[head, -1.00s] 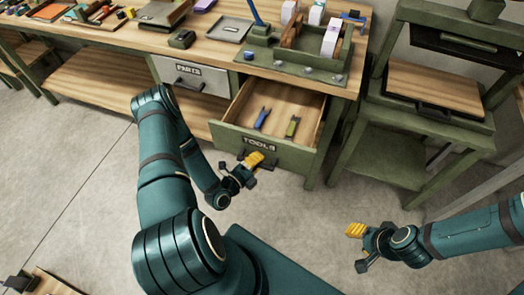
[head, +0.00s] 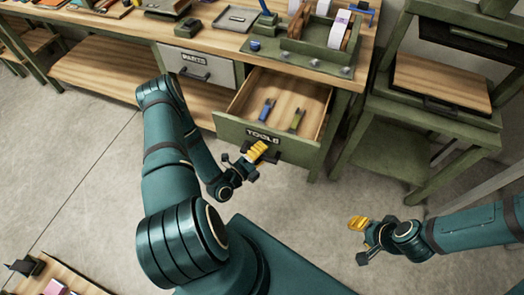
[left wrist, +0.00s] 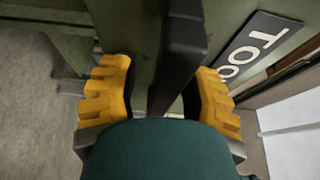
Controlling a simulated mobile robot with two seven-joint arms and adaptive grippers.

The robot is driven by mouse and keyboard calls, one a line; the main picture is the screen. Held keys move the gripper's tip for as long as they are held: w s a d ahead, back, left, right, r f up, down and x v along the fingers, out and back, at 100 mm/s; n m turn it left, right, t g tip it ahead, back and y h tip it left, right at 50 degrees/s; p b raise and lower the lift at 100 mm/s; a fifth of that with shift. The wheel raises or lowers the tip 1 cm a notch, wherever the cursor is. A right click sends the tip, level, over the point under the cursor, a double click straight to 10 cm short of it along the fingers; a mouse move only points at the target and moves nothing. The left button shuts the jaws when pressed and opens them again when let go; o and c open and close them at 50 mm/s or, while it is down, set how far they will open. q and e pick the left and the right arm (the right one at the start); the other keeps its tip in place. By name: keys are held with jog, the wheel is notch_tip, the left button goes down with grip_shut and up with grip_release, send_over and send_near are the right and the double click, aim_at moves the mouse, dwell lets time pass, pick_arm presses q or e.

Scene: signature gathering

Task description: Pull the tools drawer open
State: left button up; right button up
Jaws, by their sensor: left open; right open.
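The green tools drawer (head: 270,139) is pulled out of the bench, with its TOOLS label on the front. Inside lie a blue-handled tool (head: 267,109) and a green-handled tool (head: 296,119). My left gripper (head: 251,157) is at the drawer front. In the left wrist view its yellow fingers are open, one on each side of the dark drawer handle (left wrist: 180,55); I cannot tell whether they touch it. The TOOLS label (left wrist: 256,48) shows beside the handle, partly cut off. My right gripper (head: 362,239) is open and empty over the floor at right.
The shut PARTS drawer (head: 197,68) is left of the open one. The wooden benchtop (head: 206,37) holds trays and a green stamp rack (head: 318,50). A green press stand (head: 400,140) is at right.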

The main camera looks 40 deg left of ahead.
pick_arm(q)
jog(key=s+a, duration=0.2)
jog(key=s, duration=0.9)
jog(key=shift+s, duration=0.4)
